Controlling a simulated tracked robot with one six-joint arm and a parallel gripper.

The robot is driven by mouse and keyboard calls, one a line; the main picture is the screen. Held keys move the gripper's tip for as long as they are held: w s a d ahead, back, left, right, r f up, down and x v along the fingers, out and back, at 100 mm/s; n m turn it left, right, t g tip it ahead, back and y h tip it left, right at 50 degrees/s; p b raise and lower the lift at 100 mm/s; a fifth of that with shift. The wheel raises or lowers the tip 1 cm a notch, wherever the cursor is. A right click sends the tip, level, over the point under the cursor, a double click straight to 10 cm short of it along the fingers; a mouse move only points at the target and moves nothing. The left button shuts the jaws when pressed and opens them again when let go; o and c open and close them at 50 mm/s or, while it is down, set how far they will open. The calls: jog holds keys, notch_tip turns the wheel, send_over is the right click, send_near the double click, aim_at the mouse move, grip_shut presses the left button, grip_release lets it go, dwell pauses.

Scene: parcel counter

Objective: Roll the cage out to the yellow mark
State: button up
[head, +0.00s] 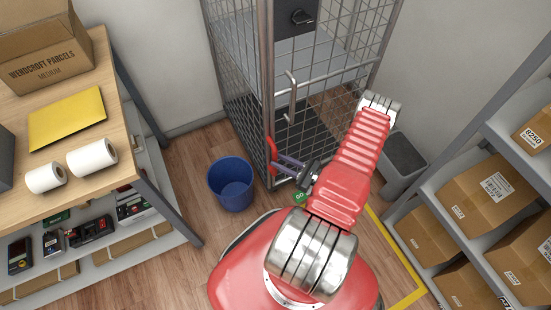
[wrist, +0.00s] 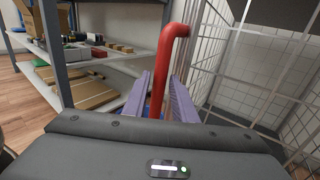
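The cage (head: 267,75) is a tall grey wire-mesh roll cage against the back wall, and its mesh also shows at the right in the wrist view (wrist: 255,75). A red upright handle (head: 271,148) is on its near left corner post. My gripper (head: 280,164) is at this handle with its two purple fingers apart. In the wrist view the red handle (wrist: 168,62) appears between the fingers, with a gap at the left finger; I cannot tell whether it is inside or just beyond the tips. The yellow mark (head: 402,262) is a floor line, partly hidden by my arm.
A blue bucket (head: 231,183) stands left of the cage's near corner. A grey bin (head: 404,160) stands right of it. A packing table (head: 125,128) is at left, and a shelf (head: 452,158) of boxes at right. Some wood floor is free between them.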

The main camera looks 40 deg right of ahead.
jog(key=shift+x, duration=1.4)
jog(key=shift+c, duration=0.3)
grip_shut()
